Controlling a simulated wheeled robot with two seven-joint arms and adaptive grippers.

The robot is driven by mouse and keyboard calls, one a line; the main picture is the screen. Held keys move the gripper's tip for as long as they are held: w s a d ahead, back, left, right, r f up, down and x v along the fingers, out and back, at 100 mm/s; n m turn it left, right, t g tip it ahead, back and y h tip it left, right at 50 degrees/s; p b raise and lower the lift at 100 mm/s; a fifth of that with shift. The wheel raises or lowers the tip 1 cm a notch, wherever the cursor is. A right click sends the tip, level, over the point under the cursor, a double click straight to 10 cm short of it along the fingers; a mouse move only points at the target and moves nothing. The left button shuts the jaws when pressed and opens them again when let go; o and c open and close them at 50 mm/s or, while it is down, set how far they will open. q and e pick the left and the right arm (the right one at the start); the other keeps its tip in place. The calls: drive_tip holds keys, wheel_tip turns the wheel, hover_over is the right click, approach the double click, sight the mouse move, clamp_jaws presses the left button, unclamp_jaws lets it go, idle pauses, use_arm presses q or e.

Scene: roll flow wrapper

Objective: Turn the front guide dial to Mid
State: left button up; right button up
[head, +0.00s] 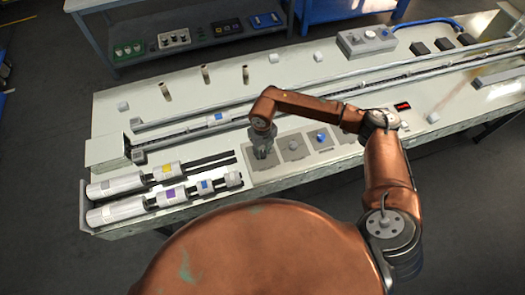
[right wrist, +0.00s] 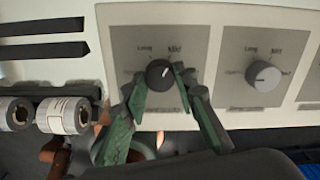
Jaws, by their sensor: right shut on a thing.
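My right gripper (head: 263,152) reaches down onto the leftmost plate of a row of dial plates at the bench's front edge. In the right wrist view my right gripper (right wrist: 159,80) has its green fingers closed on either side of a dark round dial (right wrist: 159,72). Its plate (right wrist: 125,45) has "Long" printed at upper left and "Mid" at upper right. A small white mark on the dial appears to face the upper right, near the Mid side; its exact angle is hard to tell. The lower lettering is partly hidden and blurred. My left gripper is not in view.
A similar grey-topped dial (right wrist: 263,75) sits on the plate to the right, its mark toward lower left. A blue-topped knob (head: 321,138) is further right. White rolls (head: 118,186) on shafts lie left of the plates. A long rail runs behind my arm.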

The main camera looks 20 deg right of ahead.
sight(262, 153)
drive_tip(key=o, duration=1.2)
drive_tip(key=shift+c, duration=0.2)
drive_tip(key=shift+r, duration=0.15)
wheel_tip(262, 153, up, 12)
